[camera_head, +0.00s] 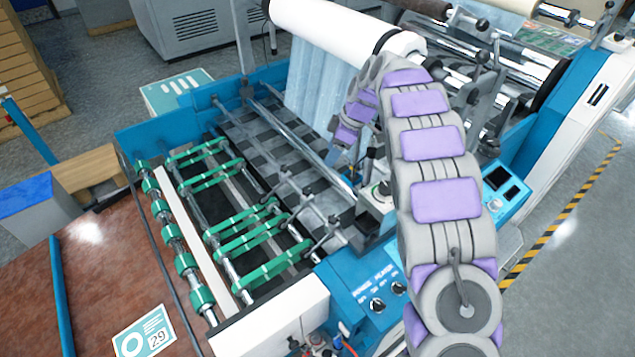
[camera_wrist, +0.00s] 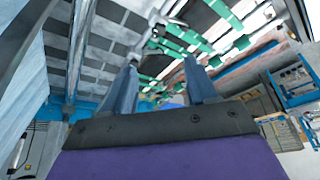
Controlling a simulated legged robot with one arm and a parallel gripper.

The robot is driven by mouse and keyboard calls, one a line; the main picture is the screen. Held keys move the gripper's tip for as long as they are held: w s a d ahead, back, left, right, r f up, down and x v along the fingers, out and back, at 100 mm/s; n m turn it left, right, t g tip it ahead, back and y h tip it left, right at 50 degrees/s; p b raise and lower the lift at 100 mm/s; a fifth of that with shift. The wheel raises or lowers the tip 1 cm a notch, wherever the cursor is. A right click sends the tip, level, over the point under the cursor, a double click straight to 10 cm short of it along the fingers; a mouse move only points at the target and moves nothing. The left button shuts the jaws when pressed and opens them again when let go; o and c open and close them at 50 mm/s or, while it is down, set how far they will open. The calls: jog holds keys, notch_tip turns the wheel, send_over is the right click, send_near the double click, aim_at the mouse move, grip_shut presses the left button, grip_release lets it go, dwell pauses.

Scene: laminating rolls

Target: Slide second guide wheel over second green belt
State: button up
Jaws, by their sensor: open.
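Several green belts (camera_head: 212,175) run over rollers at the machine's open delivery end. They also show in the wrist view (camera_wrist: 185,35), beyond my fingers at the top. Small guide arms with dark knobs (camera_head: 326,240) stand on a bar beside the belts; I cannot tell which one carries the second guide wheel. My gripper (camera_head: 338,152) is over the far part of the slatted bed, near the hanging film, apart from the belts. In the wrist view its two blue-grey fingers (camera_wrist: 160,78) are spread with nothing between them. My arm hides part of the machine's right side.
A white film roll (camera_head: 340,30) with hanging translucent film (camera_head: 315,90) is at the back. A chrome bar (camera_head: 300,140) crosses the bed. A control panel (camera_head: 375,285) is at the front right. The brown table (camera_head: 95,290) at left is mostly clear.

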aim_at(308, 190)
jog(key=b+x, duration=0.1)
jog(key=x, duration=1.6)
jog(key=shift+w+a+f, duration=0.15)
jog(key=shift+w+f, duration=0.05)
jog(key=shift+f, duration=0.1)
jog(key=shift+c, duration=0.4)
grip_shut()
